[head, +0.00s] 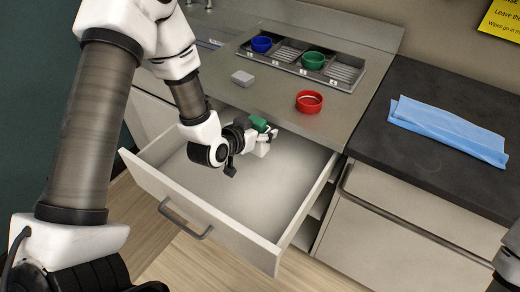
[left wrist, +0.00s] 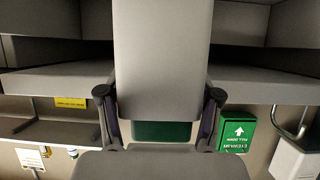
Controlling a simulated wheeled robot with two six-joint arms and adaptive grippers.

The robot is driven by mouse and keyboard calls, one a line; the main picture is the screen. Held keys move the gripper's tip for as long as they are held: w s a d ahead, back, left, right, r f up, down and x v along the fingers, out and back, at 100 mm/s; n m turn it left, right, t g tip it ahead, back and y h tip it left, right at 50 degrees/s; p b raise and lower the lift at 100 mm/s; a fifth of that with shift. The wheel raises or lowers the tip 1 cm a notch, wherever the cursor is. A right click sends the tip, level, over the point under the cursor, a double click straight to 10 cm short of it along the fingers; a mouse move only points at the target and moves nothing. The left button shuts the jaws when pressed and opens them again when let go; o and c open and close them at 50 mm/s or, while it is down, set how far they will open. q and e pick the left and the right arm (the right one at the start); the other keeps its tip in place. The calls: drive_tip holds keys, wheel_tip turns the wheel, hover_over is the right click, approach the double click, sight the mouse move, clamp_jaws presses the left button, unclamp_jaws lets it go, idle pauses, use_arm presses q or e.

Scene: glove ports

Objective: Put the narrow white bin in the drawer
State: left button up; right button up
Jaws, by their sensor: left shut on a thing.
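My left gripper (head: 256,139) is over the open drawer (head: 200,203), near its back and below the counter's front edge. It is shut on a pale thing, apparently the narrow white bin (left wrist: 162,60). In the left wrist view its fingers (left wrist: 160,96) press on both sides of this pale block, which runs off the top of the frame. A dark green patch shows between the fingers, and green also shows at the gripper in the head view. The arm hides part of the drawer. My right gripper is not in view.
The drawer's visible floor looks bare. On the counter are a red ring-shaped cup (head: 309,101), a small white box (head: 243,78) and a tray (head: 283,66) with a blue cup (head: 261,44) and a green cup (head: 313,60). A blue cloth (head: 448,130) lies on the dark worktop at right.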

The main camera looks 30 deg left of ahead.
sight(252, 153)
use_arm(q)
wheel_tip(252, 153, down, 8)
drive_tip(key=shift+s+r, duration=0.1)
drive_tip(key=shift+r, duration=0.1)
drive_tip(key=o, duration=1.2)
drive_tip(key=shift+f, duration=0.1)
drive_tip(key=shift+r, duration=0.25)
drive_tip(key=v, duration=0.7)
drive_tip(key=shift+s, duration=0.2)
